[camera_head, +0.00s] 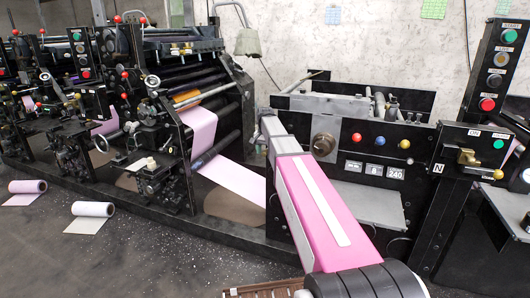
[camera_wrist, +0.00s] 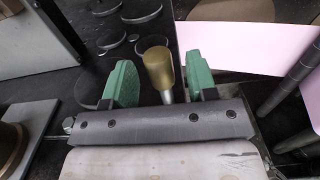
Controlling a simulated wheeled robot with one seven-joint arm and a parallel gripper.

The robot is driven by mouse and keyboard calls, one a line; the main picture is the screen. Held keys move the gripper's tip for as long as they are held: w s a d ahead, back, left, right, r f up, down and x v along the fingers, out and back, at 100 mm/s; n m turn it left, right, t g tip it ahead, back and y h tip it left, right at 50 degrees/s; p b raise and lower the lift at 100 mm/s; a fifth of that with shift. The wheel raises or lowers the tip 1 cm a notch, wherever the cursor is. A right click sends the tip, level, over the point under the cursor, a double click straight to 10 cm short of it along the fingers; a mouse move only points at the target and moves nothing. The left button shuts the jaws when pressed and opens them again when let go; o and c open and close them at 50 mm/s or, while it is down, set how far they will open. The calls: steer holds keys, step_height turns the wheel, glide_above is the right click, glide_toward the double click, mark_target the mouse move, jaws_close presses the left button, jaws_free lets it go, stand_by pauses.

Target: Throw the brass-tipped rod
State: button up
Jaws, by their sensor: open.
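In the wrist view, a rod with a rounded brass tip (camera_wrist: 158,67) and a pale metal shaft stands between the two green fingers of my gripper (camera_wrist: 163,75). The fingers are open, one on each side of the rod, with a visible gap to the left finger and a narrower one to the right finger. The rod's lower end is hidden behind the gripper body. In the head view, my pink arm reaches to the left side of the black machine unit (camera_head: 408,185); the fingers and the rod cannot be made out there.
Pink paper web (camera_head: 232,178) runs from the printing press (camera_head: 165,95) beside my arm; it also shows at right in the wrist view (camera_wrist: 235,42). Dark rollers (camera_wrist: 290,85) stand near. Paper rolls (camera_head: 92,209) lie on the open floor at left. A control post (camera_head: 494,75) stands at right.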

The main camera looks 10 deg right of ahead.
steer(key=shift+f, duration=0.15)
steer(key=shift+c, duration=0.4)
jaws_close()
steer(key=shift+s+a, duration=0.45)
steer(key=shift+s, duration=0.35)
steer(key=shift+s+a, duration=0.45)
steer(key=shift+s, duration=0.35)
steer(key=shift+s+a, duration=0.45)
steer(key=shift+s, duration=0.35)
steer(key=shift+o, duration=0.4)
jaws_free()
